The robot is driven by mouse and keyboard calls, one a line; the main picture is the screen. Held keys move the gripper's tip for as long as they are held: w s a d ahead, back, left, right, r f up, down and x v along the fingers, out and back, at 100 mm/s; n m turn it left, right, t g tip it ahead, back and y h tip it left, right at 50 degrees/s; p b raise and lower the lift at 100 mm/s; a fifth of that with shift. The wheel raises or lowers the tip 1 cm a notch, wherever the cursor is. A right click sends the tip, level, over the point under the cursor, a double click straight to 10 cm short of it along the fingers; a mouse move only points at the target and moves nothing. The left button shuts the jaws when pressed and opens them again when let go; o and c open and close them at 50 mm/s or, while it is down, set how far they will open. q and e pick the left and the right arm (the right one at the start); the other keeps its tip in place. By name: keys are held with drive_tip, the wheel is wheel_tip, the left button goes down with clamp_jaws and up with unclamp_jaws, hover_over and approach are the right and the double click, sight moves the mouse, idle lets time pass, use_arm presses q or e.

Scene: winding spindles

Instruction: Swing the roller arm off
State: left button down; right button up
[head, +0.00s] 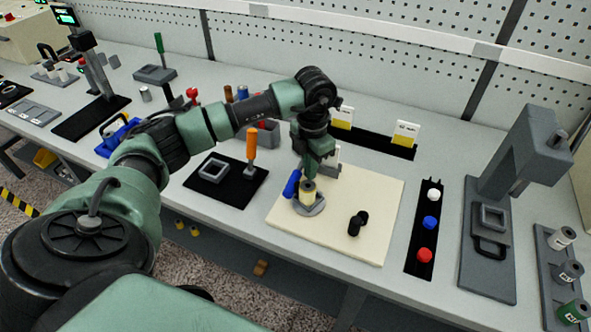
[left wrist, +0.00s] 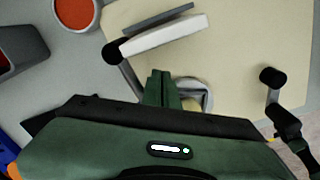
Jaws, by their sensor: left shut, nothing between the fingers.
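A cream board (head: 378,192) carries the winding spindle. A pale yellow spool (head: 307,192) stands upright on a round grey base (head: 313,209). A blue cylinder (head: 291,184) leans at its left. I cannot tell for certain which part is the roller arm. In the left wrist view, a grey arm with a black end (left wrist: 114,51) runs beside my fingers, and the spool's yellow edge (left wrist: 191,104) shows behind them. My left gripper (left wrist: 161,78) is shut and empty, close above the spool; it also shows in the head view (head: 311,176). My right gripper is out of view.
A black-knobbed crank (head: 357,222) stands on the board's right part, and a pale block (head: 331,160) behind. A black strip with white, blue and red pegs (head: 425,255) and a grey press (head: 520,155) stand further right. An orange-handled tool (head: 251,144) stands at left.

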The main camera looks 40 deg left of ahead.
use_arm(q)
drive_tip(key=shift+a, duration=0.2)
drive_tip(key=shift+s+a, duration=0.2)
drive_tip(key=shift+a, duration=0.55)
drive_tip(key=shift+s+a, duration=0.2)
drive_tip(key=shift+a, duration=0.55)
drive_tip(key=shift+a+b, duration=0.1)
drive_tip(key=shift+b, duration=0.2)
